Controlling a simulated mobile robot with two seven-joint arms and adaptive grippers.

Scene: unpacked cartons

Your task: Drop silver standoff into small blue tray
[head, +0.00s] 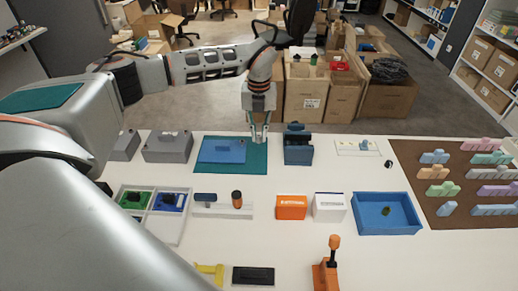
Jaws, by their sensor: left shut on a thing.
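My left gripper (260,137) points down over the right part of a green mat at the back of the table. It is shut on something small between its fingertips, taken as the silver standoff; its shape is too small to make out. A flat blue tray or plate (212,155) lies on the green mat, just left of the gripper, with a small dark mark on it. A deeper blue tray (400,226) stands at the right front with a small green item inside. I cannot tell which is the small blue tray. My right gripper is not in view.
A dark blue block-like holder (298,155) stands right of the gripper. Orange (291,213) and white (329,213) boxes stand mid-table. Grey boxes (168,153) are at back left. A brown mat (430,208) with pastel blocks is at right. White table shows between the items.

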